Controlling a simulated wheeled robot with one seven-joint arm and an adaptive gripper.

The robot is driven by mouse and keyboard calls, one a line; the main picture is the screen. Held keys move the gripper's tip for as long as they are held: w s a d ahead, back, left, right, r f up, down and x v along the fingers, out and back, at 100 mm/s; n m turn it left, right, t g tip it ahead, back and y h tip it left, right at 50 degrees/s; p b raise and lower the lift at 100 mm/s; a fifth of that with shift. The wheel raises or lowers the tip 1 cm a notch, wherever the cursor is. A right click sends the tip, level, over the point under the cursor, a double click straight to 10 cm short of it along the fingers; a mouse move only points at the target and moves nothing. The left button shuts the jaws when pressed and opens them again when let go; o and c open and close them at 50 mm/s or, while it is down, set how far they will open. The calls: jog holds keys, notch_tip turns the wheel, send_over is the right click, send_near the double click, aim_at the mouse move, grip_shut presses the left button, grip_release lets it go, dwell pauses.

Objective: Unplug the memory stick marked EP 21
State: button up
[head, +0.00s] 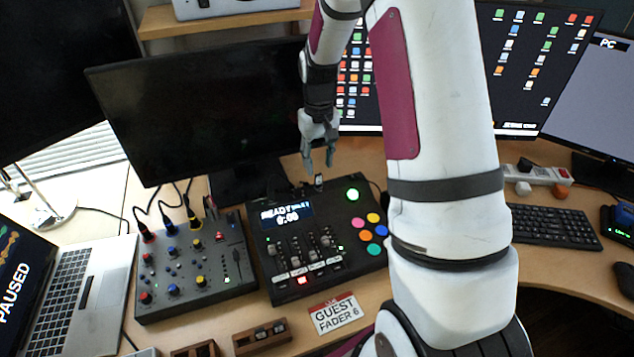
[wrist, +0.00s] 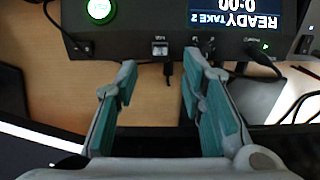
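A small memory stick (head: 319,181) stands at the back edge of a dark recorder console (head: 262,245), with a pale face. In the wrist view, a small pale piece (wrist: 160,48) on the console's back edge looks like the same stick. No EP 21 marking is readable in either view. My gripper (head: 320,164) hangs just above and behind that edge, pointing down. In the wrist view its two teal-padded fingers (wrist: 158,75) are spread, with the stick beyond the gap between them. Nothing is held.
A cable plug (wrist: 192,45) sits on the same back edge near the stick, and another cable (wrist: 258,52) lies farther right. A black monitor (head: 200,110) stands close behind. A mixer (head: 190,265) with plugged leads is left of the console.

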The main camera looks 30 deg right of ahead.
aim_at(319, 174)
jog(key=shift+f+b, duration=1.4)
jog(key=shift+f, duration=1.85)
grip_shut()
jog(key=shift+r, duration=0.2)
jog(key=shift+r+p, duration=1.8)
jog(key=shift+r, duration=1.05)
